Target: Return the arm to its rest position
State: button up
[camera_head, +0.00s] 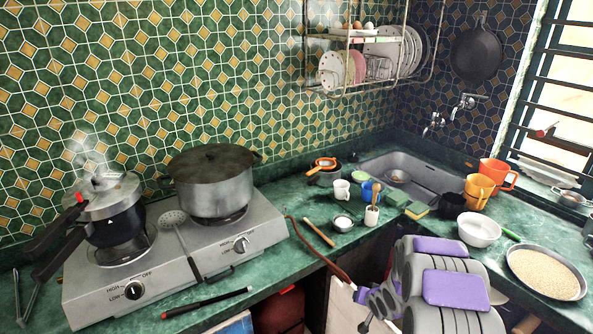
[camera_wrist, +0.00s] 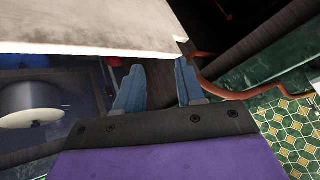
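My arm shows at the lower right of the head view, with grey ribbed links and purple pads, folded in front of the counter. My gripper (camera_head: 364,304) points left, beside a pale board below the counter's front edge. In the wrist view my gripper (camera_wrist: 158,78) shows two blue fingers standing apart, with nothing held between them. The pale board (camera_wrist: 90,28) fills the upper left there, close to the fingertips; I cannot tell whether they touch.
The gas hotplate (camera_head: 80,290) stands at left, bearing a steaming pressure cooker (camera_head: 118,228) and a large pot (camera_head: 215,190). Cups, a white bowl (camera_head: 479,229) and a grain tray (camera_head: 545,272) crowd the right counter. A red hose (camera_head: 318,252) hangs over the counter edge.

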jog(key=s+r+n+g+h, duration=0.1)
jog(key=s+r+g+h, duration=0.3)
jog(key=s+r, duration=1.5)
jog(key=s+a+r+n+g+y, duration=0.1)
jog(key=s+a+r+g, duration=0.1)
jog(key=s, duration=0.7)
jog(key=s+a+r+g+y, duration=0.1)
jog(key=s+a+r, duration=0.2)
jog(key=s, duration=0.6)
jog(key=s+a+r+n+g, duration=0.1)
jog(key=s+a+r+g, duration=0.1)
jog(key=s+r, duration=0.3)
jog(key=s, duration=0.4)
jog(key=shift+a+n+g+y, duration=0.3)
jog(key=shift+a+y, duration=0.1)
